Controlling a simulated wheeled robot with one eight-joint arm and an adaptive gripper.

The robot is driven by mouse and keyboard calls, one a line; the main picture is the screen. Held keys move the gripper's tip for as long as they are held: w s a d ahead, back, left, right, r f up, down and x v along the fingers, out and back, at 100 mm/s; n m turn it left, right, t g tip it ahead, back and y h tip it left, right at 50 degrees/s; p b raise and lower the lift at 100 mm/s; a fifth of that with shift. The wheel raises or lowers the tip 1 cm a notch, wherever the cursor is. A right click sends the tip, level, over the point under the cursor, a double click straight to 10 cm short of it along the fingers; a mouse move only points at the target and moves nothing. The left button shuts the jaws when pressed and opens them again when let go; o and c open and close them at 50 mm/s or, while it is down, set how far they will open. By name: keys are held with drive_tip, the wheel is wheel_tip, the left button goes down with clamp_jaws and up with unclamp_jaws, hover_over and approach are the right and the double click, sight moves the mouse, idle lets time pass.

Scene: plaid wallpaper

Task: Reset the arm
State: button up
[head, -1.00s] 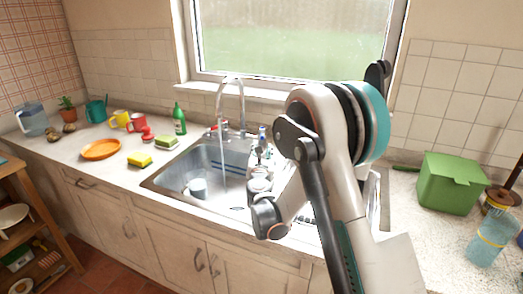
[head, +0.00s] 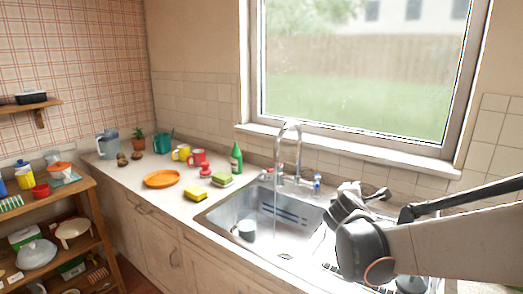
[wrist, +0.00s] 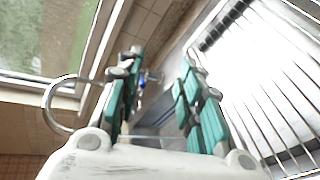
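My arm (head: 460,245) reaches in from the right edge of the head view, over the right side of the sink. My gripper (head: 347,203) is at its end, above the sink and right of the faucet (head: 290,150). In the wrist view, my gripper (wrist: 163,85) shows two teal-padded fingers standing apart, with nothing between them. The faucet also shows in the wrist view (wrist: 55,105), left of the fingers.
The sink (head: 215,213) holds a grey cup (head: 246,230). A window (head: 360,70) is behind. A wooden shelf (head: 85,185) with dishes is at far left.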

drive_tip(key=s+a+f+m+g+y, duration=0.2)
drive_tip(key=s+m, duration=0.3)
drive_tip(key=s, duration=0.5)
drive_tip(key=s+a+f+m+g+y, duration=0.1)
drive_tip(key=s+m, duration=0.4)
drive_tip(key=s, duration=0.6)
drive_tip(key=s+a+f+m+g+y, duration=0.2)
drive_tip(key=s+m, duration=0.4)
drive_tip(key=s, duration=0.5)
drive_tip(key=shift+a+f+g+y, duration=0.3)
drive_tip(key=shift+a+f+y, duration=0.15)
drive_tip(key=shift+a, duration=0.4)
